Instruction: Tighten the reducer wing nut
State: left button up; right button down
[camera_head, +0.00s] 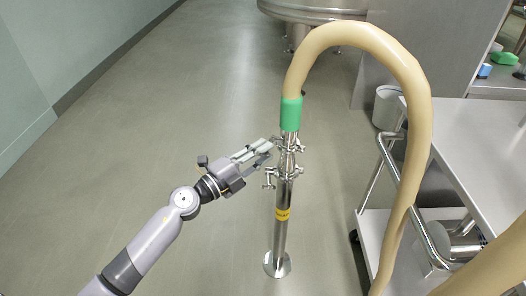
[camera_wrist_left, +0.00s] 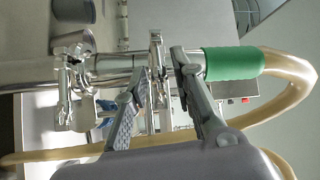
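A steel standpipe (camera_head: 281,218) stands upright on the floor, with a green cuff (camera_head: 291,113) and a beige hose on top. Two clamps with wing nuts sit below the cuff: an upper clamp (camera_head: 291,147) and a lower clamp (camera_head: 284,173). I cannot tell for sure which one is the reducer's. My left gripper (camera_head: 268,146) is beside the upper clamp, from the left. In the left wrist view its fingers (camera_wrist_left: 152,98) are spread either side of the upper clamp (camera_wrist_left: 157,58); contact is unclear. The lower clamp (camera_wrist_left: 72,82) is outside the fingers. My right gripper is not shown.
The beige hose (camera_head: 416,110) arches over to the right and down past a steel cart (camera_head: 475,140) with a rail. A steel vat (camera_head: 312,10) stands at the back and a grey bin (camera_head: 387,108) behind the cart. Floor to the left is clear.

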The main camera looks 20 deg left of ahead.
pick_arm(q)
jog(key=shift+w+d, duration=0.2)
jog(key=shift+w, duration=0.05)
jog(key=shift+c, duration=0.4)
grip_shut()
